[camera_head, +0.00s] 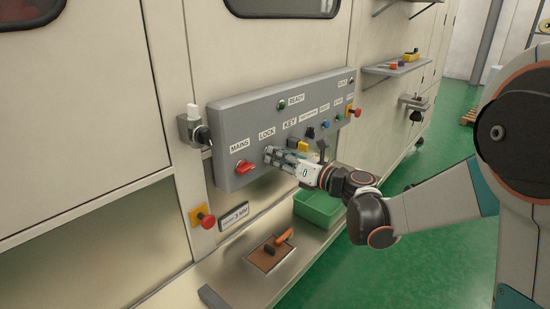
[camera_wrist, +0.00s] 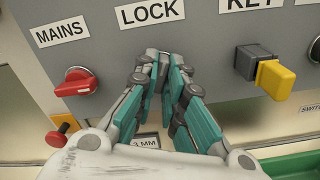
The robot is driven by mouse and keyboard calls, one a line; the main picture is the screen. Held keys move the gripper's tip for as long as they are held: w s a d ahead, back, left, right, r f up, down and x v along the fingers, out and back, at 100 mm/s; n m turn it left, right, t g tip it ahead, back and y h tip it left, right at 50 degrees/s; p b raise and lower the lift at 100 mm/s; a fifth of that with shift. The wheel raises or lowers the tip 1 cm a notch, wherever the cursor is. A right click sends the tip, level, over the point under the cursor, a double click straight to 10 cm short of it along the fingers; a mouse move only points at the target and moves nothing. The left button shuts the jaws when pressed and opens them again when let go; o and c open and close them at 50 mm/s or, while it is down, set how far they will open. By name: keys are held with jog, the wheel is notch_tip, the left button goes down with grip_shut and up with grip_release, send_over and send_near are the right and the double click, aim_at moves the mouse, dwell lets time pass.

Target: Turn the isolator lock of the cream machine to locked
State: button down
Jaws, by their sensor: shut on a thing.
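The grey control panel (camera_head: 228,122) is on the front of the cream machine (camera_head: 105,90). In the head view my gripper (camera_head: 268,153) is at the panel, below the LOCK label (camera_head: 267,132). In the wrist view my gripper (camera_wrist: 163,60) has its teal-padded fingers converging just under the LOCK label (camera_wrist: 148,11), their tips against the panel face.
A yellow-and-black key switch (camera_wrist: 272,75) sits right of my fingers. A red push button (camera_head: 207,220) is lower left. Below the panel, a ledge holds a brown board (camera_head: 262,261) with an orange-handled tool and a green bin (camera_head: 318,208). Green floor lies clear at right.

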jog(key=shift+m, duration=0.5)
jog(key=shift+m, duration=2.8)
